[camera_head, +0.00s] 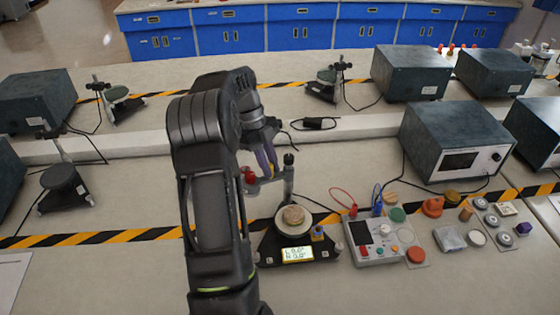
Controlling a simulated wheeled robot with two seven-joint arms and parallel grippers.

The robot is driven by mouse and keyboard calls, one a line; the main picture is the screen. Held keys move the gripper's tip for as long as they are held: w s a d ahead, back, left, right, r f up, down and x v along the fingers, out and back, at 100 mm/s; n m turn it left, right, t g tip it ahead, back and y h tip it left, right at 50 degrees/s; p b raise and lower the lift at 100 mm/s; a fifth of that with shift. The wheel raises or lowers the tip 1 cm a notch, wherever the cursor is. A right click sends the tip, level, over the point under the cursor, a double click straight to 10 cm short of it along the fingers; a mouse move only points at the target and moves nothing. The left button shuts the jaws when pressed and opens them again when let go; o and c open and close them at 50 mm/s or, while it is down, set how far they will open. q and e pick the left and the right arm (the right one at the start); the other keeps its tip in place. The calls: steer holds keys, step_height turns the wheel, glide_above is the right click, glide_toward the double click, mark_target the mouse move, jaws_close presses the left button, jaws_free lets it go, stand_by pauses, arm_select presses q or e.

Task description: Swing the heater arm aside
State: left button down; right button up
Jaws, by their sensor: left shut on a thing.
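The heater arm (268,182) is a grey bar on an upright post (289,172) at the back of a black apparatus base (272,246). A red part (248,175) shows at its left end. My left gripper (267,167) is shut on the heater arm near that end; my own wrist partly hides the contact. The heater arm points left from the post, off to the back left of the round plate (283,225). A tan disc (294,215) lies on the plate, uncovered. A lit display (297,253) is on the base front. My right gripper is not in view.
A white control box (366,248) with cables stands right of the base, with small coloured pieces beyond it. A large dark instrument (455,140) stands behind right. Striped tape (100,237) crosses the bench.

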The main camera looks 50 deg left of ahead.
arm_select(q)
steer(key=shift+a, duration=0.1)
steer(key=c, duration=1.3)
jaws_free()
